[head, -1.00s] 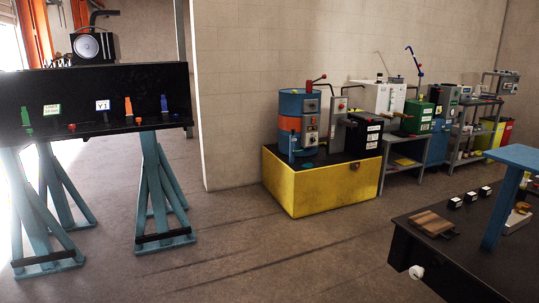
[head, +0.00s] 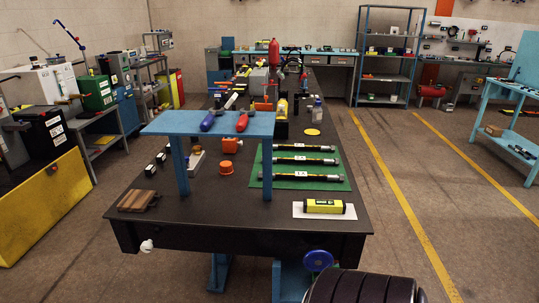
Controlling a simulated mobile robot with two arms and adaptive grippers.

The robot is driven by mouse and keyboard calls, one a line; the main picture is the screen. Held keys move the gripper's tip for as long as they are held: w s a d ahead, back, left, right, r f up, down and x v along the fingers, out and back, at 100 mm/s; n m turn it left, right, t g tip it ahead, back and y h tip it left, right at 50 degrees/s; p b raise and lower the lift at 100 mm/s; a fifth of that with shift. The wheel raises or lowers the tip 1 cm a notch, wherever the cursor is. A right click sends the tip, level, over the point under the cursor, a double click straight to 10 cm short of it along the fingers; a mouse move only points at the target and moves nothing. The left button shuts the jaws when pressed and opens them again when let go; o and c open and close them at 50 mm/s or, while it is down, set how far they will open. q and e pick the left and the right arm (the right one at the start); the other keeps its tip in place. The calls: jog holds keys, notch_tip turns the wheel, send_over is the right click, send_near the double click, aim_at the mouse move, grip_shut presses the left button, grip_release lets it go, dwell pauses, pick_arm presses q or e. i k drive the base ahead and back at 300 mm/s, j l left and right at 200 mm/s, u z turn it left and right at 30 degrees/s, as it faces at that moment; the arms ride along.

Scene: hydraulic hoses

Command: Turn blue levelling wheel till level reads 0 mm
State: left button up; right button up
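The blue levelling wheel (head: 318,261) is low in the head view, at the front of the dark workbench (head: 240,228), beside a light-blue bracket or leg (head: 289,283). A yellow level (head: 324,206) with a dark display lies on a white plate (head: 298,211) near the bench's front right corner, above and behind the wheel. Its reading is too small to make out. Neither of my grippers is in view, and nothing is seen touching the wheel.
A light-blue raised stand (head: 208,123) bears a blue and a red item. Several labelled hoses lie on a green mat (head: 258,183). A white knob (head: 147,245) sticks out at the front left. A black ridged object (head: 364,287) is at the bottom edge. Open floor lies right of the bench.

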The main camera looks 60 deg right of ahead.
aim_at(317, 261)
jog(key=z, duration=0.45)
jog(key=l+z, duration=0.1)
jog(key=z, duration=0.8)
jog(key=l+z, duration=0.15)
jog(key=z, duration=0.75)
